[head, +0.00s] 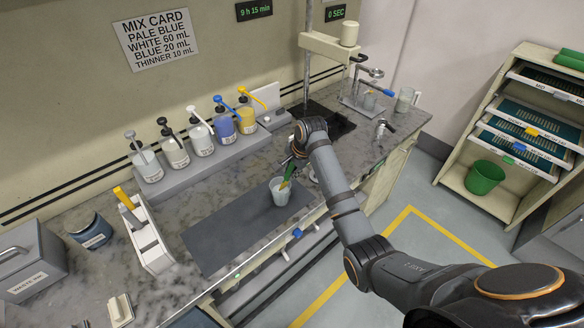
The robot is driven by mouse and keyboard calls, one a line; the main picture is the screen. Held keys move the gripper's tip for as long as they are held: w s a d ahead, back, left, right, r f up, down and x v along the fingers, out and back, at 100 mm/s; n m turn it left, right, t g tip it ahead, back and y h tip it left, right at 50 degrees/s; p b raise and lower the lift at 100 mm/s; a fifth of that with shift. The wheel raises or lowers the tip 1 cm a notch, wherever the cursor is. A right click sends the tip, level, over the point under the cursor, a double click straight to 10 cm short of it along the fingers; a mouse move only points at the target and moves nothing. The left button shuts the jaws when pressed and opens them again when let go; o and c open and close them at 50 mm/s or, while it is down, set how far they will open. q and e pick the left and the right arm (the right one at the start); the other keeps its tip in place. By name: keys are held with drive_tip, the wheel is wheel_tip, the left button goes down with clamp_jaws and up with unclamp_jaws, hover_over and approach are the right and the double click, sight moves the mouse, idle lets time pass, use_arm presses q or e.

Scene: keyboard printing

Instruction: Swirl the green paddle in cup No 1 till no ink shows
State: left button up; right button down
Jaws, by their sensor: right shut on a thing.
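A pale cup (280,193) stands upright on the dark grey mat at the right end of the mat. No number can be read on it. The green paddle (288,172) stands tilted in the cup, its upper end leaning right. My right gripper (291,160) is above the cup, shut on the upper part of the paddle; my own wrist hides part of the fingers. The paddle's lower end and the ink inside the cup are too small to make out. My left gripper is not in view.
Several pump bottles (201,137) stand on a grey shelf behind the mat (225,240). A white stand with a yellow-handled tool (146,235) and a blue jar (90,230) are at left. A metal tap (382,128) is at right. The mat's left part is clear.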

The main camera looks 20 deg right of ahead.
sight(287, 179)
drive_tip(key=b+x, duration=0.1)
drive_tip(key=x, duration=0.1)
drive_tip(key=shift+w+f, duration=0.1)
drive_tip(key=shift+f, duration=0.25)
drive_tip(key=shift+w+a+f, duration=0.15)
drive_tip(key=shift+w+f, duration=0.05)
drive_tip(key=shift+f, duration=0.45)
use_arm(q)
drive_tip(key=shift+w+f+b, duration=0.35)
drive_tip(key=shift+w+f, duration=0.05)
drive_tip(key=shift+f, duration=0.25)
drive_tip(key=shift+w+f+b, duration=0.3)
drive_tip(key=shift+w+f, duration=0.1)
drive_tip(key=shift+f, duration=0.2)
use_arm(e)
drive_tip(key=shift+x, duration=1)
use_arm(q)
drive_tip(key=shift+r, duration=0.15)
